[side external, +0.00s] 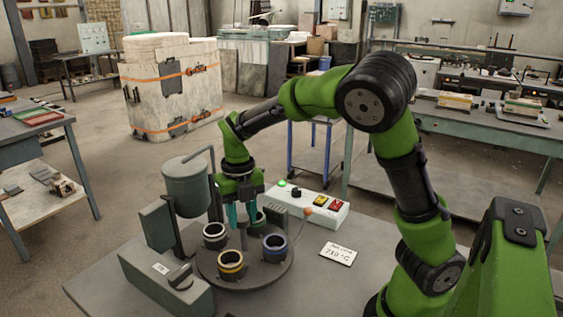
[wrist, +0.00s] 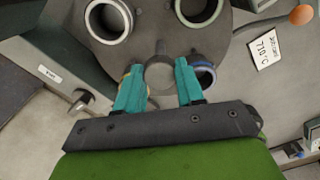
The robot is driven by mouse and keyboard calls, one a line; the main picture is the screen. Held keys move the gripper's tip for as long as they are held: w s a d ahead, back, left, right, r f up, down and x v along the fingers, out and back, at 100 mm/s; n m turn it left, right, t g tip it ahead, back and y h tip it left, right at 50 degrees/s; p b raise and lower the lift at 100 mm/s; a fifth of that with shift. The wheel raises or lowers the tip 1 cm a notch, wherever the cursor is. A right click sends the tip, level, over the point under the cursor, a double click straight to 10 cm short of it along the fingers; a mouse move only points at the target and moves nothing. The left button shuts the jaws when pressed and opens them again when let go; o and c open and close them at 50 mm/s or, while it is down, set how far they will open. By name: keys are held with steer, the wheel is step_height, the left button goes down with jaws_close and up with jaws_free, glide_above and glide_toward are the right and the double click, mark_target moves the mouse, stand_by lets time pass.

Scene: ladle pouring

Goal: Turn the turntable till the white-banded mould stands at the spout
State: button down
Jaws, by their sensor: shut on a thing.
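The dark round turntable (side external: 245,277) carries several moulds. The white-banded mould (side external: 215,236) is on its left side, close to the grey pot (side external: 186,188); it also shows at the upper left in the wrist view (wrist: 108,20). The yellow-banded mould (side external: 231,265) is at the front and the blue-banded mould (side external: 275,248) at the right. Another mould stands at the back, partly behind my gripper (side external: 242,217). My gripper points down over the turntable's middle, its teal fingers shut on the round central hub (wrist: 160,74). I cannot make out the spout's tip.
A grey box with a lever (side external: 168,280) stands left of the turntable. A white control box (side external: 320,208) with a lit green lamp is behind right. An orange ball knob (side external: 307,211) sticks up at the right. A temperature card (side external: 338,254) lies on the table.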

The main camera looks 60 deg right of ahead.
steer(key=shift+m, duration=1.6)
steer(key=c, duration=0.7)
jaws_free()
step_height(320, 180, up, 17)
steer(key=shift+f, duration=0.1)
